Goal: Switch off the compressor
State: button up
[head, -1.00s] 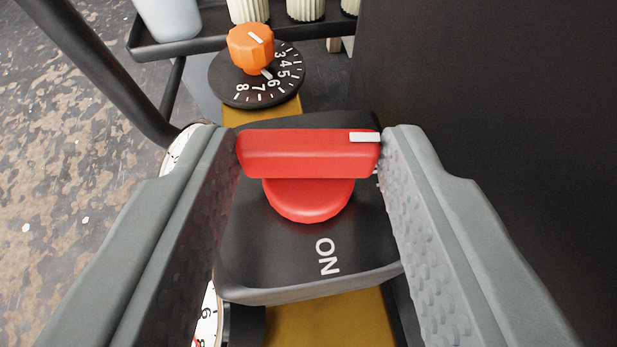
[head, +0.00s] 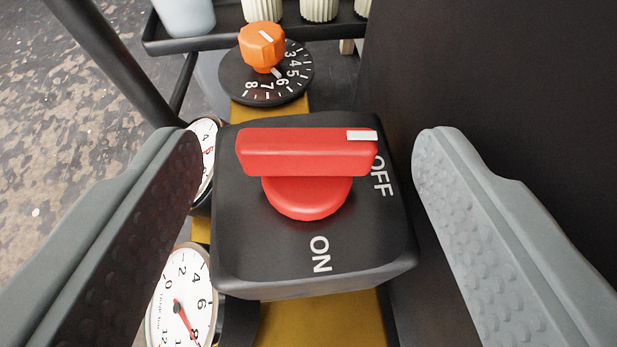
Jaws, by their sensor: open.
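The compressor's red rotary switch (head: 305,155) sits on a black switch box (head: 255,245) in the middle of the view. Its bar lies crosswise, and the white mark on its right end is by the word OFF. The word ON is at the near side of the box. My gripper (head: 310,155) is open, with one grey finger on each side of the box. Both fingers are clear of the red switch.
An orange knob (head: 262,47) on a numbered black dial (head: 265,80) stands behind the switch. Two white gauges (head: 182,300) (head: 205,150) are at the left, close to my left finger. A dark panel (head: 480,80) fills the right. A black shelf (head: 205,42) holds cups at the back.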

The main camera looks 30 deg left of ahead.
jog(key=v, duration=1.7)
jog(key=shift+d, duration=0.15)
